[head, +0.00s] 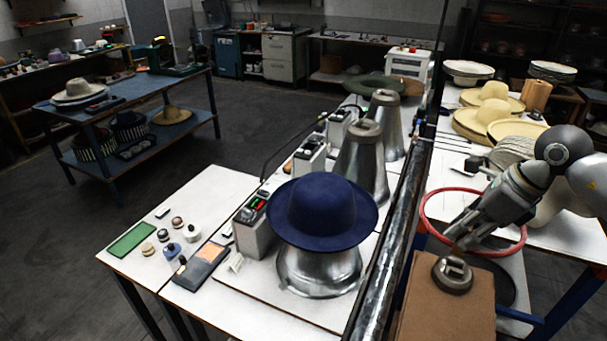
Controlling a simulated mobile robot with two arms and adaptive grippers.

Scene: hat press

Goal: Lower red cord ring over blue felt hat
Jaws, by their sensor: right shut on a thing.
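The blue felt hat (318,207) sits brim down on a shiny metal hat block on the white bench, crown up. The red cord ring (437,193) is at the right, beyond the dark rail and away from the hat. My right gripper (459,237) comes in from the right and is shut on the ring's near side. The gripper's fingers and arm hide part of the ring. My left gripper is not in view.
A dark metal rail (392,245) runs between the hat and the ring. A brown box (445,305) with a metal knob stands in front. More metal blocks (361,160) stand behind the hat. Straw hats (484,118) lie on the right table. A control box (255,226) stands left of the hat.

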